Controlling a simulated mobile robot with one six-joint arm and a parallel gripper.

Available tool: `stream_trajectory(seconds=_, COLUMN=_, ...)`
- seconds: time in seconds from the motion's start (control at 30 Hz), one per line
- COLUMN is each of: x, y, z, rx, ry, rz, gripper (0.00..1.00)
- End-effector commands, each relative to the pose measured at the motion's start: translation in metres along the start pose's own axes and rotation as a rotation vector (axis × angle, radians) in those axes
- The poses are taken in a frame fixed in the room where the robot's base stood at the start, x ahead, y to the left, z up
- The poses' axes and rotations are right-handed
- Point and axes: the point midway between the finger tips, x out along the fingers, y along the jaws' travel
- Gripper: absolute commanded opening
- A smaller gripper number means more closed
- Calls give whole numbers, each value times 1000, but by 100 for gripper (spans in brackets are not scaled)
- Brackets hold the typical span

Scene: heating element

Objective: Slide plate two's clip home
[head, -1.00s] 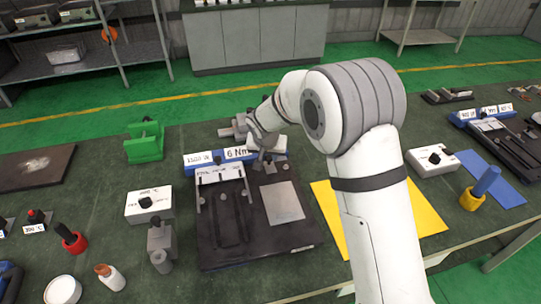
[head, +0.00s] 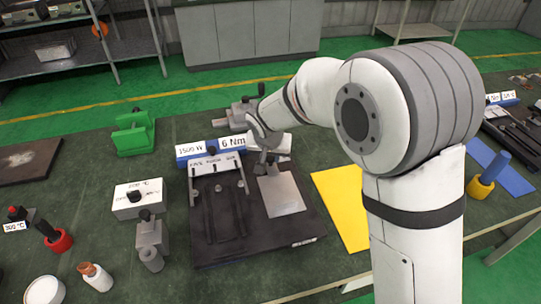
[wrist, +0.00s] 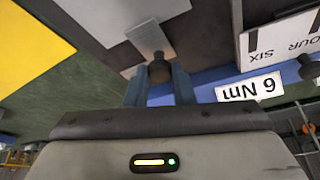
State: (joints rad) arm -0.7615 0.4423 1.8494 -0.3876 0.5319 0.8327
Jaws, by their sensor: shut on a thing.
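My gripper (head: 264,165) is at the back end of a light grey plate (head: 281,197) on a black fixture (head: 240,250). In the wrist view, the two blue-grey fingers (wrist: 160,88) are shut on a small dark knob (wrist: 159,72). A narrow grey strip (wrist: 150,38) runs from the knob toward the plate (wrist: 117,20); I take the knob and strip for the clip. The strip's far end appears to overlap the plate's edge. The fingers hide part of the knob. In the head view, my arm and gripper cover most of the clip.
A blue block with the 1500 W and 6 Nm labels (head: 233,142) stands behind the fixture. A grey clamp-like tool (head: 240,113) lies behind it. A white switch box (head: 139,199) and a grey device (head: 151,240) stand left; a yellow sheet (head: 340,205) lies right.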

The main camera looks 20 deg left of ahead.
Motion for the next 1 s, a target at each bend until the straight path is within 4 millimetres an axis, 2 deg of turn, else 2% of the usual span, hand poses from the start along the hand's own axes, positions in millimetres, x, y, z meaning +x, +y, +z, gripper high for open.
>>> stream_trajectory(seconds=0.07, x=1, y=2, z=4, rx=-1, ry=-11, rz=8, gripper=0)
stream_trajectory(seconds=0.1, x=1, y=2, z=4, rx=-2, ry=-12, rz=8, gripper=25)
stream_trajectory(seconds=0.33, x=1, y=1, z=4, rx=-3, ry=-9, rz=6, gripper=43)
stream_trajectory(seconds=0.63, x=-5, y=0, z=2, rx=-3, ry=-6, rz=4, gripper=43)
stream_trajectory(seconds=1.0, x=-63, y=-1, z=2, rx=-3, ry=-5, rz=3, gripper=43)
